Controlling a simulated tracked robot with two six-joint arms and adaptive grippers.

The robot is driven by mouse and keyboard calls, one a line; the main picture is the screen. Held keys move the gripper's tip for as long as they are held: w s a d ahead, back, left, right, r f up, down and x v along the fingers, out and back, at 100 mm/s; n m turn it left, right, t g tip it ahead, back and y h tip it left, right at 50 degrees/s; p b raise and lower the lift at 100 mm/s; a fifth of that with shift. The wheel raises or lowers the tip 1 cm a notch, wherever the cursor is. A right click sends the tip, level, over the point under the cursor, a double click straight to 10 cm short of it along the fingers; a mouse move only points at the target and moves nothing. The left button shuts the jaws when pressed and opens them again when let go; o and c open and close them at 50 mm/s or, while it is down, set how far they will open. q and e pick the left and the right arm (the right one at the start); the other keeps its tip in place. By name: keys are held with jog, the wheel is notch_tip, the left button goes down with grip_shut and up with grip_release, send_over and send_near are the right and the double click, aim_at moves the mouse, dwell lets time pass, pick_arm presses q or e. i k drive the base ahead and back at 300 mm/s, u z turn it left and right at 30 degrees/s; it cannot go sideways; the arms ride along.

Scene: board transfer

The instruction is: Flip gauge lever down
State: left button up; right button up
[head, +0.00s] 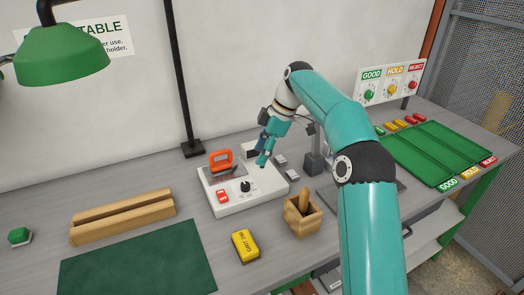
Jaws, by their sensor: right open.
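A white device box (220,209) stands on the grey bench. It has an orange handle (220,160) at its back left, red switches (222,196) and a black knob (245,186). A dark upright stand (315,163) is to its right, partly hidden behind my right arm. I cannot tell for sure which part is the gauge lever. My right gripper (264,152) is open, over the back right part of the white box, right of the orange handle. Whether it touches anything there is unclear. My left gripper is not in view.
A wooden holder (303,222) with a stick, a yellow block (245,245), a green mat (140,262) and a wooden rack (123,217) stand in front and left. A sorting tray (435,152) is at right. A green lamp (62,55) overhangs the left.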

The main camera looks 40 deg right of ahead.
aim_at(315, 138)
jog(key=k, duration=1)
